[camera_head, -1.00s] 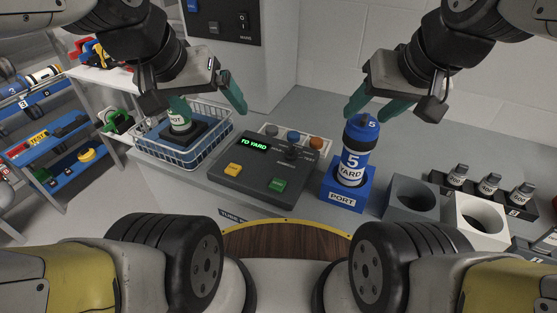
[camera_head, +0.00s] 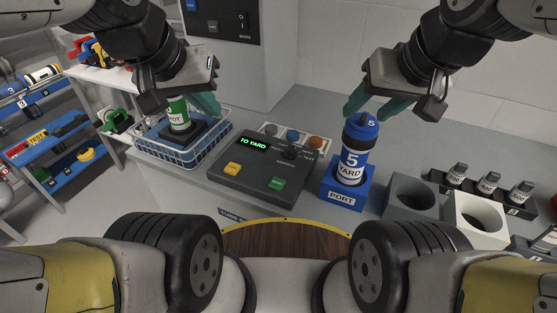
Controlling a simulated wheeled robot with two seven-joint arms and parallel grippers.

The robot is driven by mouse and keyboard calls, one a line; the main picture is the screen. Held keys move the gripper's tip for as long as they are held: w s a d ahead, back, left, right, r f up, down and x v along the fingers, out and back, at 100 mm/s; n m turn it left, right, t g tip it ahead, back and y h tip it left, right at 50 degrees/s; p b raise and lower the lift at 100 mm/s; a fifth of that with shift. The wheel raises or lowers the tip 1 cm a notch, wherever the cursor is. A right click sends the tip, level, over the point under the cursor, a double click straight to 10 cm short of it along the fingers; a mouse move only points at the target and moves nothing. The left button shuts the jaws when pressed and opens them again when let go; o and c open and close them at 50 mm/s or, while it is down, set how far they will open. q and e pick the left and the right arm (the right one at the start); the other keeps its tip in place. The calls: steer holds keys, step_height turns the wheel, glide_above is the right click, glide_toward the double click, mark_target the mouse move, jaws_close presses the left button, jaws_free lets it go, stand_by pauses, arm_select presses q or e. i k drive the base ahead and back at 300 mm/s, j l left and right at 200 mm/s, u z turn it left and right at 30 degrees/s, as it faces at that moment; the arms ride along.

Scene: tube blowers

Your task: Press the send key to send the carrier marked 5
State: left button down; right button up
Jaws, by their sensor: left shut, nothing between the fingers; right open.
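The blue carrier marked 5 and YARD (camera_head: 353,158) stands upright in the blue block labelled PORT (camera_head: 343,195). The dark control box (camera_head: 245,182) is left of it, and its display (camera_head: 254,142) reads TO YARD. A green key (camera_head: 277,184) and a yellow key (camera_head: 233,169) are on its top; their lettering is too small to read. My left gripper (camera_head: 210,106) is shut and empty, above and behind the box's left side, near the basket. My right gripper (camera_head: 370,108) is open, just behind and above the carrier's top, with nothing held.
A grey holder (camera_head: 410,190) and a white holder (camera_head: 478,208) stand right of the port. Weights (camera_head: 490,183) sit behind them.

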mark_target(276, 183)
steer(key=k+j+u, duration=0.1)
steer(key=k, duration=0.35)
steer(key=k+l+u, duration=0.25)
steer(key=k+u, duration=0.25)
steer(key=k, duration=0.2)
steer(key=l+u, duration=0.2)
steer(key=l, duration=0.4)
steer(key=k+l+u, duration=0.25)
steer(key=l, duration=0.3)
steer(key=i+l, duration=0.1)
steer(key=l, duration=0.15)
steer(key=i+l, duration=0.1)
steer(key=l, duration=0.15)
steer(key=u, duration=0.05)
